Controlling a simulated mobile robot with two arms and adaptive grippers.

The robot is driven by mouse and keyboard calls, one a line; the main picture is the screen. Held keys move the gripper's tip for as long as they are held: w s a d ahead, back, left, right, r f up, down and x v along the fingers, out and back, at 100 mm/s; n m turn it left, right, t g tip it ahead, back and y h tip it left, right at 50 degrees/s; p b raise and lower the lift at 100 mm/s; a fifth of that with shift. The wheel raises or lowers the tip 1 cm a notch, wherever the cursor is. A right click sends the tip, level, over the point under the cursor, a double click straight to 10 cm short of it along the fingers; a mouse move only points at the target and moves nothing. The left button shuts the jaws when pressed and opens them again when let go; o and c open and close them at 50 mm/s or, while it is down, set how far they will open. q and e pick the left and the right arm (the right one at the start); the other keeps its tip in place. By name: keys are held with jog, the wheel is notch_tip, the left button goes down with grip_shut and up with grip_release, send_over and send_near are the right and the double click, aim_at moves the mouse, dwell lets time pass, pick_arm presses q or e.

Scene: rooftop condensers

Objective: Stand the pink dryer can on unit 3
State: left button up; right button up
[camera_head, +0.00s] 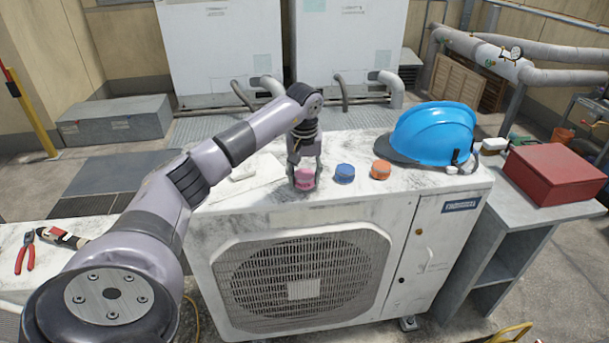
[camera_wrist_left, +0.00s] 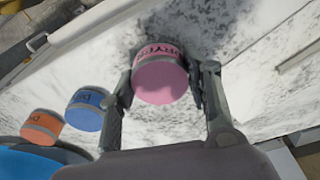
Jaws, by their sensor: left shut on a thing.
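The pink dryer can (camera_head: 305,179) is at the front of the white condenser unit's worn top (camera_head: 420,183). It looks upright, and I cannot tell whether its base rests on the top. My left gripper (camera_head: 304,172) reaches down from above and is shut on the can. In the left wrist view the pink can (camera_wrist_left: 160,80) sits between the two fingers of the left gripper (camera_wrist_left: 163,88), with dark lettering on its side. A unit number is not readable on the condenser. My right gripper is not in view.
A blue can (camera_head: 344,174) and an orange can (camera_head: 381,170) stand right of the pink one. A blue hard hat (camera_head: 433,133) lies farther right. A red box (camera_head: 555,174) is on a grey stand. Red-handled pliers (camera_head: 25,255) lie at the left.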

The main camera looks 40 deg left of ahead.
aim_at(304, 178)
pick_arm(q)
jog(key=shift+f, duration=0.5)
jog(key=o, duration=1.2)
jog(key=shift+r, duration=0.5)
jog(key=r+b, duration=0.1)
jog(key=r, duration=0.2)
jog(key=r+b, duration=0.1)
jog(key=r, duration=0.3)
jog(key=s+d+r+b, duration=0.1)
jog(key=r, duration=0.3)
